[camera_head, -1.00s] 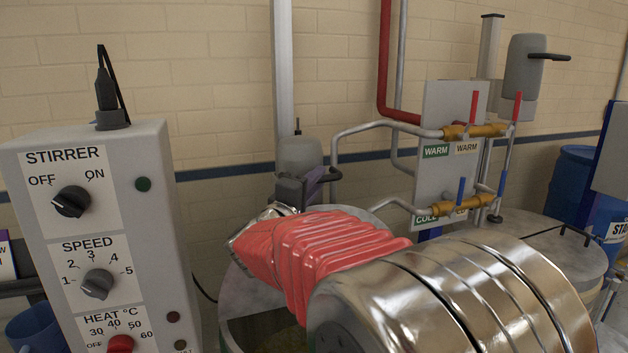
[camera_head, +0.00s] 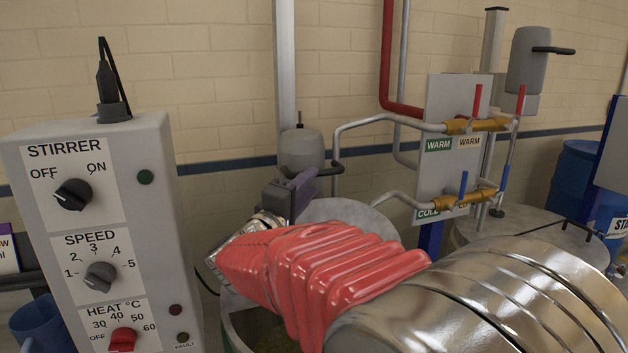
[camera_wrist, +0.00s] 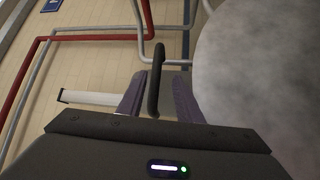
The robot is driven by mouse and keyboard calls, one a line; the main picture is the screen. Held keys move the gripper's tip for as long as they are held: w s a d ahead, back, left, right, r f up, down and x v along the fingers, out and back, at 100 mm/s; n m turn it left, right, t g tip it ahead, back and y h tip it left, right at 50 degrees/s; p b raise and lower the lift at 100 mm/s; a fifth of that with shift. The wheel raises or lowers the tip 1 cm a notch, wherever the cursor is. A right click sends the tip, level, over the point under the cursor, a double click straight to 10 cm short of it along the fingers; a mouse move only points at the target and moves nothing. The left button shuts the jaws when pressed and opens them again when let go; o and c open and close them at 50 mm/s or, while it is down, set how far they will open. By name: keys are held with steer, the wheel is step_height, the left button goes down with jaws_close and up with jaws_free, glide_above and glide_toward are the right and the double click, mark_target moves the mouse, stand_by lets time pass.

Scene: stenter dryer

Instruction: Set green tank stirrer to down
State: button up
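The left stirrer (camera_head: 302,150), a grey motor head with a dark bar handle (camera_head: 331,171), sits low on its pale column (camera_head: 285,60), above the left tank's grey lid (camera_head: 345,213). This tank shows a green edge. My gripper (camera_head: 298,192) is at the handle, partly hidden by my red-sleeved wrist. In the wrist view, the dark handle (camera_wrist: 155,80) stands between the two purple-grey fingers of my gripper (camera_wrist: 160,95). The fingers are apart, with a gap beside the handle on the right. The left finger looks close to it; contact is unclear.
A control box (camera_head: 95,220) with stirrer, speed and heat knobs stands at left. Right of the stirrer are pipes, a valve board (camera_head: 447,155) and brass valves (camera_head: 470,125). A second stirrer (camera_head: 527,60) sits high on its column. A blue drum (camera_head: 572,180) stands farther right.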

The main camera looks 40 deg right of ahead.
steer(key=v, duration=0.8)
steer(key=shift+a, duration=0.3)
steer(key=shift+s, duration=0.1)
steer(key=s+a+f+g+y, duration=0.1)
steer(key=s+f+g+y, duration=0.25)
steer(key=s+f, duration=0.4)
steer(key=s+a+f+g+y, duration=0.1)
steer(key=s+f+g+y, duration=0.3)
steer(key=f, duration=0.7)
steer(key=s+a+m+t+y, duration=0.1)
steer(key=s+a+m+y, duration=0.1)
steer(key=s+a+y, duration=0.2)
steer(key=s+a+m+t+y, duration=0.2)
steer(key=s+a+y, duration=0.2)
steer(key=a, duration=0.6)
steer(key=shift+a+f+y, duration=0.25)
steer(key=shift+y, duration=0.6)
steer(key=shift+t, duration=0.25)
